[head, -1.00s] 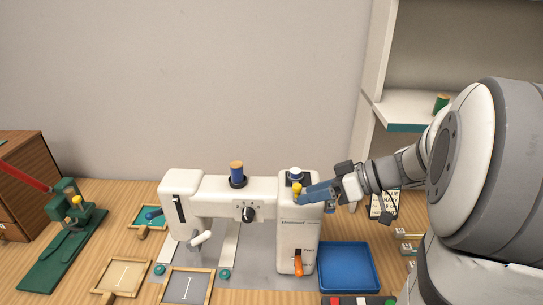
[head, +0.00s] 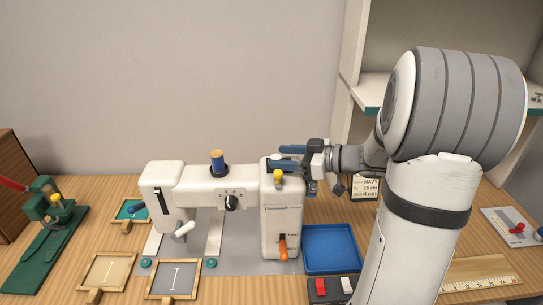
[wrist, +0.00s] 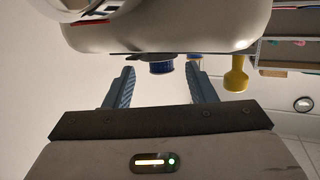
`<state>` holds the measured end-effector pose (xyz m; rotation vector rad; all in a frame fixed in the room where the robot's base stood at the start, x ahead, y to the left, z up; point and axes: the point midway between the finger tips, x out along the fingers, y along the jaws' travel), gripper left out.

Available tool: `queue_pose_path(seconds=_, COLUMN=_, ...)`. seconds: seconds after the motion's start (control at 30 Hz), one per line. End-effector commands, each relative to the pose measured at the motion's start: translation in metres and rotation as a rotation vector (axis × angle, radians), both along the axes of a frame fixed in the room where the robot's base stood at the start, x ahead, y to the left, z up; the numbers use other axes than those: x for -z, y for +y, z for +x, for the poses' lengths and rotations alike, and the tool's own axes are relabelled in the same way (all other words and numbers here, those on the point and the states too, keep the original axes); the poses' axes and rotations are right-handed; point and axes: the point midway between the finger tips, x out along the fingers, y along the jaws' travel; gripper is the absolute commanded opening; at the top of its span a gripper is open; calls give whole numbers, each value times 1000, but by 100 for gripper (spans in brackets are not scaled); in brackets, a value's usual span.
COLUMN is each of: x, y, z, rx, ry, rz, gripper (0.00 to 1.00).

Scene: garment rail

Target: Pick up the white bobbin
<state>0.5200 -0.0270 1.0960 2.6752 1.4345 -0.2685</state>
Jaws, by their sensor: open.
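The bobbin (head: 277,158) stands on top of the right tower of the white sewing machine (head: 280,220). In the head view its white top shows, and the lower part is hidden by a finger. In the wrist view a blue band, probably the bobbin's side (wrist: 160,66), appears between and beyond the fingertips. My gripper (head: 287,157) is open and reaches in from the right, one blue finger behind the bobbin and one in front. In the wrist view my gripper (wrist: 162,82) holds nothing, and no finger visibly touches the bobbin.
A yellow knob (head: 278,175) sits just in front of the bobbin, close to my near finger. A blue tray (head: 331,248) lies to the right. A shelf unit (head: 358,100) stands behind my arm.

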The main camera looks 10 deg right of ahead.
Motion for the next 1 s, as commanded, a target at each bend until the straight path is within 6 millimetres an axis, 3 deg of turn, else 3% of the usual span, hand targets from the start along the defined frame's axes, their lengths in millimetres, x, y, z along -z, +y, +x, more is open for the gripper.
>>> queue_pose_path(seconds=0.27, x=1, y=3, z=2, rx=0, ry=1, rz=-1, gripper=51)
queue_pose_path(seconds=0.83, x=1, y=2, z=2, rx=2, ry=1, rz=-1, gripper=4)
queue_pose_path(seconds=1.0, x=1, y=2, z=2, rx=2, ry=1, rz=-1, gripper=0)
